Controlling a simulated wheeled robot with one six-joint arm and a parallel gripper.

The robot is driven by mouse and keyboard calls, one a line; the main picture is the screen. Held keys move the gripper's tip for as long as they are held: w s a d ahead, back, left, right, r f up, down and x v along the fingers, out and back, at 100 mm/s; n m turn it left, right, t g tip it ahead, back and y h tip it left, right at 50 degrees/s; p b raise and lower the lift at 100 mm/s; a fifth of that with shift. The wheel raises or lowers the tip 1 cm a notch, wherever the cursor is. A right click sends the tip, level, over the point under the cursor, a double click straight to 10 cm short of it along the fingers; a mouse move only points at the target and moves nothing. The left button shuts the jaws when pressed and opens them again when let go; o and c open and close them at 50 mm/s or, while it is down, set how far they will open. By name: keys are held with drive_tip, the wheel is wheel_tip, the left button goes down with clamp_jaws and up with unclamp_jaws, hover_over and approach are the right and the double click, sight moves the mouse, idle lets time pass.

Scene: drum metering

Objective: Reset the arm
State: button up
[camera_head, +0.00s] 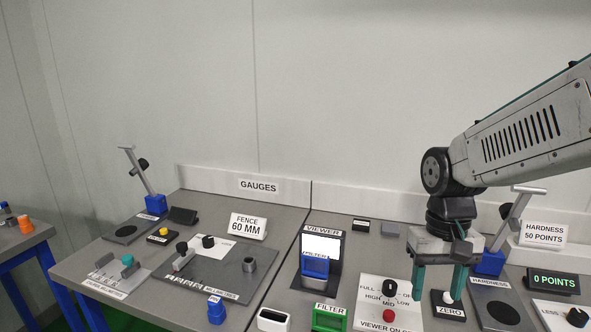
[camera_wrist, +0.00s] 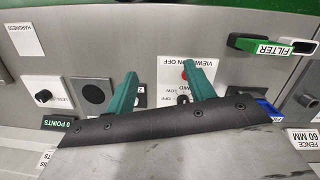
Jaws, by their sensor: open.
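My gripper (camera_head: 437,294) is at the right of the bench in the head view, pointing down, with its two green fingers spread apart. It also shows in the wrist view (camera_wrist: 160,72), open with nothing between the fingers. My arm reaches in from the right edge.
The viewer (camera_head: 316,267), a green filter tray (camera_head: 329,319) and a control panel with a red button (camera_head: 389,316) stand left of my gripper. A hardness stand (camera_head: 489,263) and a display (camera_head: 553,281) are close on the right. Space above the bench's left half is clear.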

drive_tip(key=s+d+r+t, duration=0.1)
drive_tip(key=s+r, duration=0.5)
drive_tip(key=s, duration=0.9)
drive_tip(key=shift+d+n+t, duration=0.2)
drive_tip(key=shift+n+t, duration=0.2)
drive_tip(key=shift+t, duration=0.5)
